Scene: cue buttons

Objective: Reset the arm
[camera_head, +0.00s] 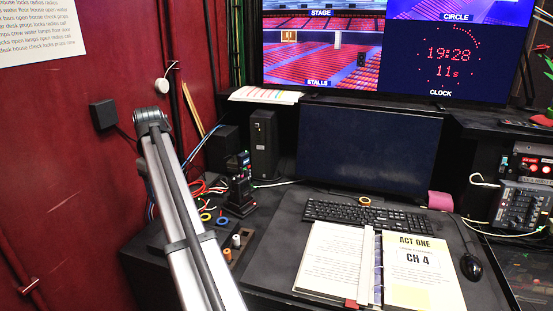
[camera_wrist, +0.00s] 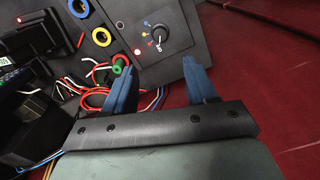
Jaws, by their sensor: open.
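My gripper (camera_wrist: 160,75) shows in the wrist view with its two blue fingers apart and nothing between them. Its fingertips show in front of a dark panel (camera_wrist: 185,15) carrying a knob (camera_wrist: 157,36), small coloured marks and a small red light. In the head view, a yellow ring (camera_head: 205,217) and a blue ring (camera_head: 222,220) show on the dark desk. My gripper is not visible in the head view.
Loose coloured wires (camera_wrist: 85,80) lie left of my fingers. An open script binder (camera_head: 420,270), keyboard (camera_head: 365,214) and mouse (camera_head: 471,267) occupy the desk. A speaker (camera_head: 264,144) stands behind. A mixer (camera_head: 522,205) is at the right. A red wall (camera_head: 60,170) bounds the left.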

